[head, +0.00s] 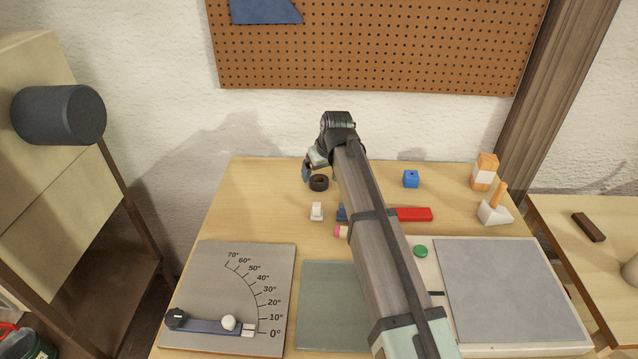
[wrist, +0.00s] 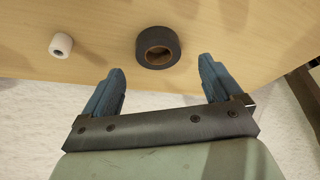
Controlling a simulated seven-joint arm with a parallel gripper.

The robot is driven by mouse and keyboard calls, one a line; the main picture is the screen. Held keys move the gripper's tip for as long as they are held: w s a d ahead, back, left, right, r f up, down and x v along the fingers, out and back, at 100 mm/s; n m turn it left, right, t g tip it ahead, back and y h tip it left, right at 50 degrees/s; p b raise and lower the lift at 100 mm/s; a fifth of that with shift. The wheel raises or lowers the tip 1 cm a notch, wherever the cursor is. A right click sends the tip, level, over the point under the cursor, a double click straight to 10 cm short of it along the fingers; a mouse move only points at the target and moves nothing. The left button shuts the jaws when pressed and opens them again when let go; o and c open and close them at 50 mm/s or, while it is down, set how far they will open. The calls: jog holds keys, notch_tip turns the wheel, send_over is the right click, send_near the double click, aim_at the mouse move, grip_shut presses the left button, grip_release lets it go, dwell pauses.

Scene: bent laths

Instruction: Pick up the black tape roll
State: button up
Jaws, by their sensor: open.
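The black tape roll (head: 319,183) lies flat on the wooden table near its back edge, in the head view. It also shows in the wrist view (wrist: 158,47), with its brown core hole facing up. My gripper (head: 307,172) is above the back edge of the table, just behind and left of the roll. In the wrist view my gripper (wrist: 160,78) is open, with its two blue fingers apart and nothing between them. The roll lies beyond the fingertips, roughly centred between them, and is not touched.
A white roll (wrist: 61,44) stands to the left in the wrist view. The angle board (head: 215,290) lies at front left. My arm hides part of the table.

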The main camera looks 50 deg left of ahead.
aim_at(319, 180)
jog(key=x, duration=0.4)
jog(key=shift+d+f, duration=0.1)
jog(key=shift+d, duration=0.05)
jog(key=shift+c, duration=0.2)
jog(key=c, duration=1.1)
